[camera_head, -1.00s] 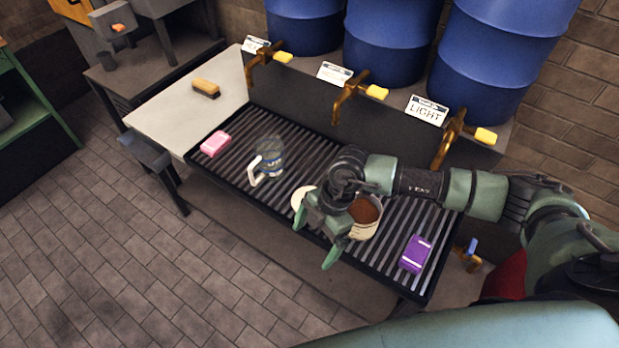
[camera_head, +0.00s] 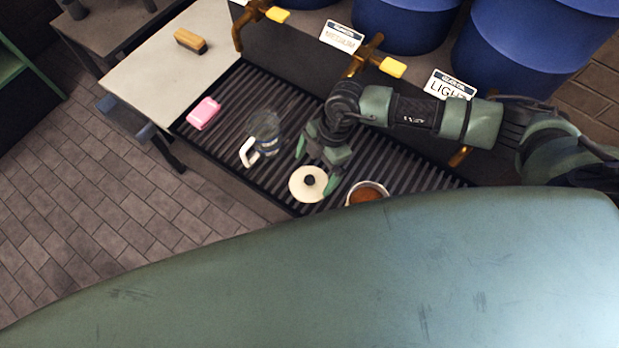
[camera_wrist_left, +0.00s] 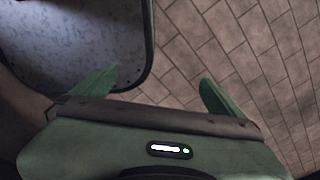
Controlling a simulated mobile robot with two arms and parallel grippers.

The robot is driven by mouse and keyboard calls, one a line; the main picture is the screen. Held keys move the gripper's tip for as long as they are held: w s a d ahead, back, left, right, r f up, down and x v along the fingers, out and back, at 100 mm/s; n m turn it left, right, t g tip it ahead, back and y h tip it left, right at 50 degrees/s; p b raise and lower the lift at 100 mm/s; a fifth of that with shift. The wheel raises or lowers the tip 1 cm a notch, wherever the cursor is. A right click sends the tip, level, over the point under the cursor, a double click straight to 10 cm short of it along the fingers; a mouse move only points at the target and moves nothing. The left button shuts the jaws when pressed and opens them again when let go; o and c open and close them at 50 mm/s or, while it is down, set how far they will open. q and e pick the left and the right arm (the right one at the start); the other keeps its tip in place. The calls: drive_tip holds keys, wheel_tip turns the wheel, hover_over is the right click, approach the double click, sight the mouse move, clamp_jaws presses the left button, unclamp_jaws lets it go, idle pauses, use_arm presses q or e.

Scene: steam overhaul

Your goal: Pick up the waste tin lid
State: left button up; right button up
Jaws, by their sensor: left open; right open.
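The waste tin lid (camera_head: 309,184) is a round cream disc with a dark knob, lying on the slatted drain rack. The open waste tin (camera_head: 366,191), with brown contents, stands just right of it, partly hidden by my green body. My right gripper (camera_head: 316,165) is open and empty, its fingers over and beside the lid's far edge; I cannot tell if they touch it. My left gripper (camera_wrist_left: 158,88) shows only in the left wrist view, open and empty above the paved floor.
A glass jug (camera_head: 262,138) with a white handle stands left of the lid on the rack (camera_head: 225,115). A pink block (camera_head: 203,113) lies further left, and a brush (camera_head: 190,41) on the pale board. Brass taps (camera_head: 365,55) overhang the back under blue barrels (camera_head: 405,22).

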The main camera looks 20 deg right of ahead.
sight(311, 178)
drive_tip(key=p+x, duration=0.1)
drive_tip(key=x, duration=0.3)
drive_tip(key=shift+w+d, duration=0.1)
drive_tip(key=shift+f, duration=0.3)
drive_tip(key=c, duration=1)
use_arm(q)
drive_tip(key=shift+w+d+r, duration=0.3)
drive_tip(key=shift+w+r, duration=0.4)
drive_tip(key=shift+w, duration=0.05)
use_arm(e)
drive_tip(key=shift+o, duration=0.2)
use_arm(q)
drive_tip(key=shift+s, duration=0.1)
